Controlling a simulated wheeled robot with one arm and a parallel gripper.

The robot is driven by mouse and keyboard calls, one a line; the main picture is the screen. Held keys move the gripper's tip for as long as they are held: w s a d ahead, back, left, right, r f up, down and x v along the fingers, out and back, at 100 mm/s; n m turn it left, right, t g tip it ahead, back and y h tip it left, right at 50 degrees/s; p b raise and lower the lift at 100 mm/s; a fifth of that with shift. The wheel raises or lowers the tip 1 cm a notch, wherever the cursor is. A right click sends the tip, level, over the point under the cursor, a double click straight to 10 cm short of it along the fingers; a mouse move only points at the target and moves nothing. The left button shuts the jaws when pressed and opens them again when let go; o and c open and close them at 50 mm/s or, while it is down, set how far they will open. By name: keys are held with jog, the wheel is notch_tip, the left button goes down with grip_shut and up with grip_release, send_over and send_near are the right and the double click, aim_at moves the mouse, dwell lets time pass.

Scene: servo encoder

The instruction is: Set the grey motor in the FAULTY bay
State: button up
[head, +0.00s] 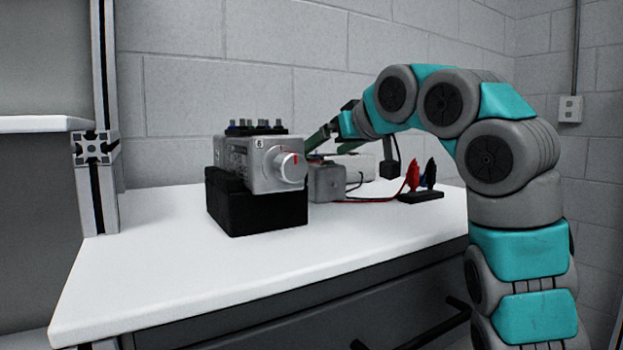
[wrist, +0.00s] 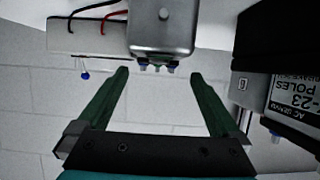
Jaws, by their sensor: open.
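A grey boxy motor-like unit (head: 275,165) with a round dial and several terminals on top rests on a black block (head: 265,212). Its lettered side plate shows at the right of the wrist view (wrist: 297,100). A smaller silver-grey box (head: 327,183) stands on the bench behind it; in the wrist view a rounded silver-grey housing (wrist: 163,30) appears ahead of my gripper. I cannot tell which one is the grey motor. My gripper (wrist: 160,82) is open and empty, its green fingers on either side of the housing's small blue-tipped terminals. No FAULTY bay label is readable.
A white box (wrist: 85,36) with red and black leads is beside the housing. The white bench (head: 200,280) is clear in front. A metal post (head: 98,190) stands at the left.

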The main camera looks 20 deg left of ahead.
aim_at(310, 158)
jog(key=x, duration=0.7)
jog(key=shift+w+r, duration=0.2)
jog(key=shift+w, duration=0.1)
jog(key=shift+c, duration=0.2)
jog(key=shift+p, duration=0.3)
grip_shut()
